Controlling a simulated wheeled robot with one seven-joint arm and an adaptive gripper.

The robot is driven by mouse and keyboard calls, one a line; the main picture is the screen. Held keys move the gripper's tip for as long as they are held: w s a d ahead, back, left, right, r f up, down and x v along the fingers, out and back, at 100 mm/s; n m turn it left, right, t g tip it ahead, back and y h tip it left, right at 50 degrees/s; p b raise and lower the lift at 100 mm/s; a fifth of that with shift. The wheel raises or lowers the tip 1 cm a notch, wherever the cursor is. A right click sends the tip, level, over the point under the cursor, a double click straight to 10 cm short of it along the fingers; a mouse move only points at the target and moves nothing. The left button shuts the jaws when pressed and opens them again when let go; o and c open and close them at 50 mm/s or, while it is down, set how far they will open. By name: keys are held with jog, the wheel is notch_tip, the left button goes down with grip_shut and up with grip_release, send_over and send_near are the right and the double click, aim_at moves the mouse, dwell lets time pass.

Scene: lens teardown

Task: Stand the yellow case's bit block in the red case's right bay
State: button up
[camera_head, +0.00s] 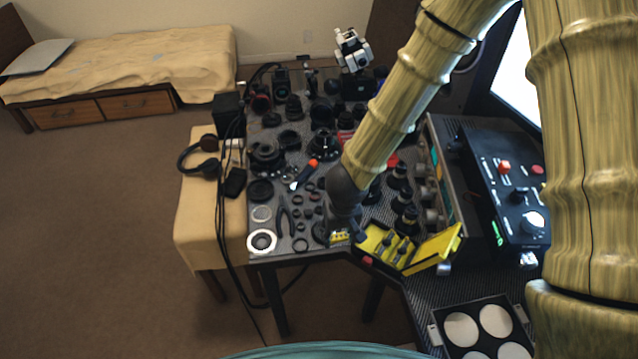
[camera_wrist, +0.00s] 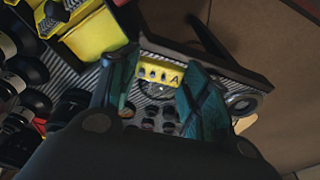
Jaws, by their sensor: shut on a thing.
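My gripper (camera_head: 340,228) is over the table's front edge, left of the open yellow case (camera_head: 378,243). In the wrist view, my gripper (camera_wrist: 161,82) is shut on a small yellow bit block (camera_wrist: 160,71) with several dark holes and a letter "A". The block also shows in the head view (camera_head: 339,238), just below the fingers. The yellow case (camera_wrist: 98,36) shows at the upper left of the wrist view, apart from the block. Its yellow lid (camera_head: 437,250) leans open to the right. I cannot clearly pick out the red case or its right bay; my arm covers part of the table.
Black lens parts and rings crowd the table left of and behind my gripper. Pliers (camera_head: 285,216) and a white ring (camera_head: 262,242) lie at the front left. A black control box (camera_head: 505,185) stands at right. A tray with round white pads (camera_head: 462,329) is at the front right.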

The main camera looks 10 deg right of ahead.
jog(key=shift+s+a+f, duration=0.1)
jog(key=shift+s+f, duration=0.05)
jog(key=shift+s, duration=0.05)
jog(key=p, duration=0.5)
send_over(368, 215)
jog(key=shift+s+f, duration=0.3)
jog(key=shift+f, duration=0.4)
jog(key=shift+w+f, duration=0.1)
jog(key=shift+f, duration=1.7)
jog(key=shift+f, duration=0.15)
jog(key=o, duration=1)
